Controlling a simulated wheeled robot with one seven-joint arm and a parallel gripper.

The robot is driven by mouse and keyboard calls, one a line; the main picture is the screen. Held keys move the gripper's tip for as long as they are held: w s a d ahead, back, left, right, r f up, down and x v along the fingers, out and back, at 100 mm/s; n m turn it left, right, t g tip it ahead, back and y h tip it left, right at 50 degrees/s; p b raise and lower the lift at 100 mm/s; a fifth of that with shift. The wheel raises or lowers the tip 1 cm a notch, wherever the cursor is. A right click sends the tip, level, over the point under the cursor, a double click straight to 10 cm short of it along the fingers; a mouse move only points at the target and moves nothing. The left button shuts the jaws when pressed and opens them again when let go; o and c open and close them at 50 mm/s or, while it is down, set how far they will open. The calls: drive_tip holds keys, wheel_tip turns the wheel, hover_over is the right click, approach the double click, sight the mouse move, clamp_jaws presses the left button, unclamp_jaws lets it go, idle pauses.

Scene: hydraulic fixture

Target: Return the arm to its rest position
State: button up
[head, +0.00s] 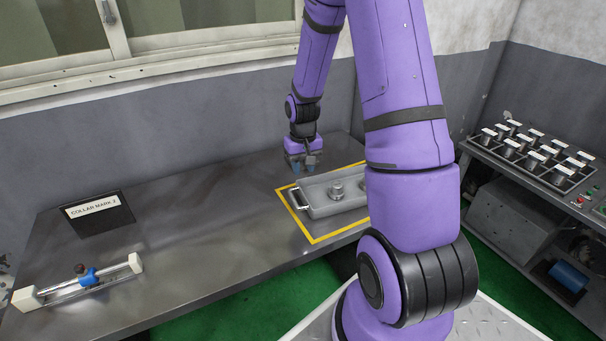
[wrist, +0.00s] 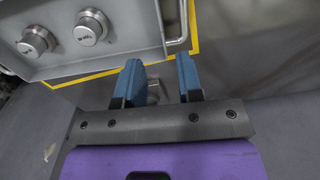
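My gripper (head: 303,165) is at the end of my purple arm, above the dark table near the back left corner of a grey fixture plate (head: 318,208). In the wrist view, its two blue fingers (wrist: 158,77) stand apart with a gap between them. No held object shows clearly; a small grey shape sits between the fingers, and I cannot tell what it is. The plate has round metal fittings (wrist: 88,28) and a handle at its end (wrist: 176,22). Part of the plate is hidden behind my arm in the head view.
A yellow outline (head: 316,241) surrounds the plate on the table (head: 190,240). A sign reading COLLAR MARK (head: 97,212) stands at the left. A rail with a blue slider (head: 88,277) lies front left. A rack of several capped pieces (head: 530,152) is at the right. A wall and window are behind.

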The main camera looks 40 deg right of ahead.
drive_tip(key=shift+r, duration=0.15)
idle(0.5)
drive_tip(key=s+a+r+n+t, duration=0.1)
drive_tip(key=s+a+r, duration=0.15)
drive_tip(key=r, duration=0.45)
drive_tip(key=s+a+r+t, duration=0.1)
drive_tip(key=a+r, duration=0.3)
drive_tip(key=r, duration=0.2)
drive_tip(key=s+a+r+n, duration=0.1)
drive_tip(key=s+a+r, duration=0.15)
drive_tip(key=r, duration=0.45)
drive_tip(key=s+a+r+n+t, duration=0.1)
drive_tip(key=s+a+r, duration=0.3)
drive_tip(key=s, duration=0.4)
drive_tip(key=s+a+r+n+t, duration=0.1)
drive_tip(key=s+a+r+t, duration=0.1)
drive_tip(key=s+a+r, duration=0.2)
drive_tip(key=s+r, duration=0.2)
drive_tip(key=s, duration=0.2)
drive_tip(key=shift+s+a+r, duration=0.15)
drive_tip(key=shift+a+r, duration=0.1)
